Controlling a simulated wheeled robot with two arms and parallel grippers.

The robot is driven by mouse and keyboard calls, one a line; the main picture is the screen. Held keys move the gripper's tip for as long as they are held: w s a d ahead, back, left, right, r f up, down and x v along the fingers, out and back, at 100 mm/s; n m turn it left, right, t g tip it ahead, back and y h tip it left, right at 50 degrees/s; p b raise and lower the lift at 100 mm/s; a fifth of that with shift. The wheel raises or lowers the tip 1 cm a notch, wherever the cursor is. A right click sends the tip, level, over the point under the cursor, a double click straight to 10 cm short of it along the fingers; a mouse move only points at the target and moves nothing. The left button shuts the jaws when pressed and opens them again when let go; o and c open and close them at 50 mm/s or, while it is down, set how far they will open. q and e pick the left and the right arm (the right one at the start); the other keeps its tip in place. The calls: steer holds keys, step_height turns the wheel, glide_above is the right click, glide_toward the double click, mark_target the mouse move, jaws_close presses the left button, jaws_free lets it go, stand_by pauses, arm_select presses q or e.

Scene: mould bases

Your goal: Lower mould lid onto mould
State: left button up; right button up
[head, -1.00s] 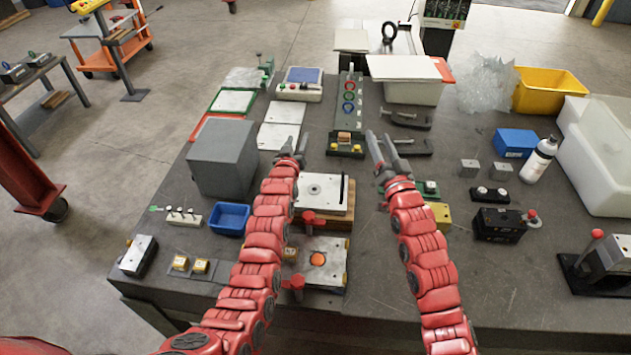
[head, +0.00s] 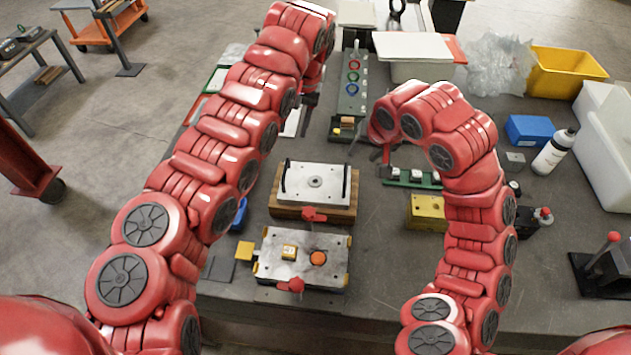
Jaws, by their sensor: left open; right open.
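The mould lid (head: 328,190) is a pale metal plate with a round centre hole and a black handle at each end. It lies flat on a brown wooden base (head: 285,211), behind the mould (head: 327,268). The mould is a pale block with an orange disc on top and a red clamp knob at its front. My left gripper (head: 304,112) is behind the lid, partly hidden by its arm, and apart from it. My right gripper (head: 378,160) is to the right and behind the lid, partly hidden by its wrist. Both are open and appear empty.
A yellow block (head: 427,212) and a green strip (head: 430,181) lie right of the lid. A green rack with coloured rings (head: 352,85) stands behind.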

mark_target(285, 169)
arm_select(q)
steer(key=a+f, duration=0.1)
steer(key=f, duration=0.4)
steer(key=a+f, duration=0.1)
steer(key=f, duration=0.5)
steer(key=a+f, duration=0.1)
steer(key=f, duration=0.5)
steer(key=shift+w+a+f, duration=0.1)
steer(key=shift+w+a, duration=0.05)
arm_select(e)
steer(key=x, duration=1.7)
steer(key=shift+w+a+f, duration=0.1)
steer(key=shift+w+f, duration=0.05)
steer(key=shift+f, duration=0.05)
arm_select(q)
jaws_close()
arm_select(e)
jaws_close()
